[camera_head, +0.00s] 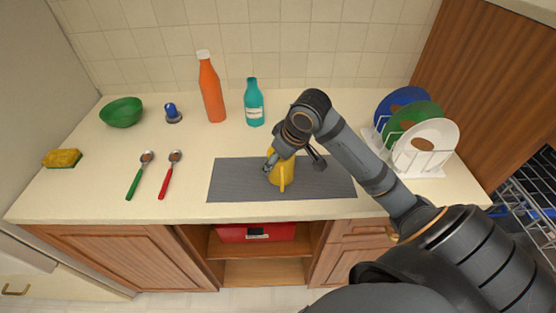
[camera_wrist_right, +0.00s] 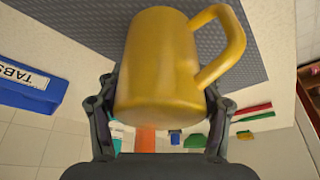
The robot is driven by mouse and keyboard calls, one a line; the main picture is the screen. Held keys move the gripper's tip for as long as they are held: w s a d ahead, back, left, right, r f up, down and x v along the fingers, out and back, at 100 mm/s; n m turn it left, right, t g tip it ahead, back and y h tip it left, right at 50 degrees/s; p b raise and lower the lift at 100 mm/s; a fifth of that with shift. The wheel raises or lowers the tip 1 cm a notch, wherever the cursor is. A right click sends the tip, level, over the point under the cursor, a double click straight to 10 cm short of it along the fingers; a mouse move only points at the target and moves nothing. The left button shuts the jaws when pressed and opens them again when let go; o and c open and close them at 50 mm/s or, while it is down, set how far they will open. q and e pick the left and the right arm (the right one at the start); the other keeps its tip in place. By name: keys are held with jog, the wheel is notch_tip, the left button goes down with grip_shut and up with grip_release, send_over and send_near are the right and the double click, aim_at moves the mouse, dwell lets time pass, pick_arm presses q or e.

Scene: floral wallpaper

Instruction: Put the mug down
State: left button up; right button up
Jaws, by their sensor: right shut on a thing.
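My left gripper is not in view.
An orange bottle (camera_head: 211,92) and a teal bottle (camera_head: 253,103) stand behind the mat. A green spoon (camera_head: 138,177) and a red spoon (camera_head: 170,176) lie left of it. A plate rack (camera_head: 430,165) stands right. The mat's left part is clear.

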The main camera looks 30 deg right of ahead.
jog(key=shift+f, duration=0.15)
jog(key=o, duration=1.4)
jog(key=shift+c, duration=0.2)
jog(key=shift+r, duration=0.3)
jog(key=p+v, duration=0.1)
jog(key=v, duration=0.5)
jog(key=shift+d+f, duration=0.1)
jog(key=shift+d, duration=0.05)
jog(key=b+v, duration=0.1)
jog(key=v, duration=0.3)
jog(key=shift+s, duration=0.1)
jog(key=shift+b+v, duration=0.4)
jog(key=shift+v, duration=0.5)
